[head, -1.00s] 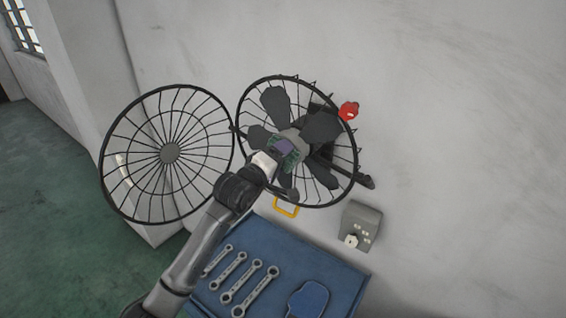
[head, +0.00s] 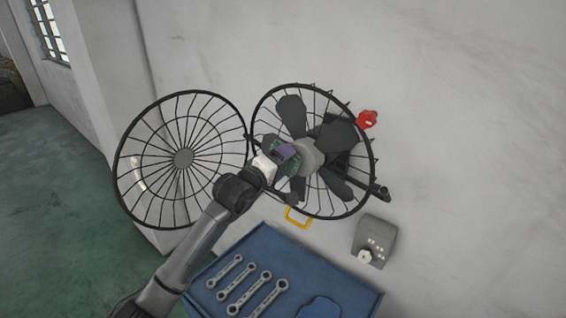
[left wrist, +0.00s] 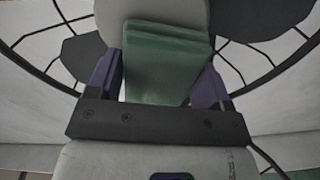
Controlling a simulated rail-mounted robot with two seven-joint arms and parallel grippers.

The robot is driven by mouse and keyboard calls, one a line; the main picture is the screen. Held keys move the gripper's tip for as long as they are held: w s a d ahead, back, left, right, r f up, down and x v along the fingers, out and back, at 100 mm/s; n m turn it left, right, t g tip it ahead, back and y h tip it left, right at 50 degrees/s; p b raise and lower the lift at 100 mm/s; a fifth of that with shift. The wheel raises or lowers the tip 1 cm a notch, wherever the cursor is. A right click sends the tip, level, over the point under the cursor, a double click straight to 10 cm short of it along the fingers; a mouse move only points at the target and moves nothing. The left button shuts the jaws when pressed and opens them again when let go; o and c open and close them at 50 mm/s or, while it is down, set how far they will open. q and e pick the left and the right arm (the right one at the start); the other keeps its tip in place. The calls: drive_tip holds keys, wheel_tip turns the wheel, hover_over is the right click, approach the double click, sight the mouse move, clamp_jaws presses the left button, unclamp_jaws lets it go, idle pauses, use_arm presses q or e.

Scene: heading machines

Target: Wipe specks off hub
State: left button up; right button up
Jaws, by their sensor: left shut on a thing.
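The grey hub (head: 308,157) sits in the middle of the dark-bladed fan on the wall, inside the round wire cage (head: 372,168). My left gripper (head: 286,153) is just left of the hub in the head view. It is shut on a green pad (left wrist: 165,65), which stands up between the purple fingers (left wrist: 158,78) in the left wrist view. The hub's pale face (left wrist: 165,10) shows beyond the pad there. I cannot tell whether pad and hub touch. I make out no specks; the pad and gripper hide part of the hub. My right gripper is not in view.
The open wire guard (head: 183,160) hangs left of the fan. A red knob (head: 367,119) is at upper right, a grey control box (head: 375,242) at lower right. A yellow handle (head: 298,218) is below the cage. A blue bench (head: 330,278) holds several wrenches.

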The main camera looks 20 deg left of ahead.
use_arm(q)
drive_tip(key=shift+v, duration=2.8)
drive_tip(key=shift+b+v, duration=0.6)
drive_tip(key=shift+v, duration=0.85)
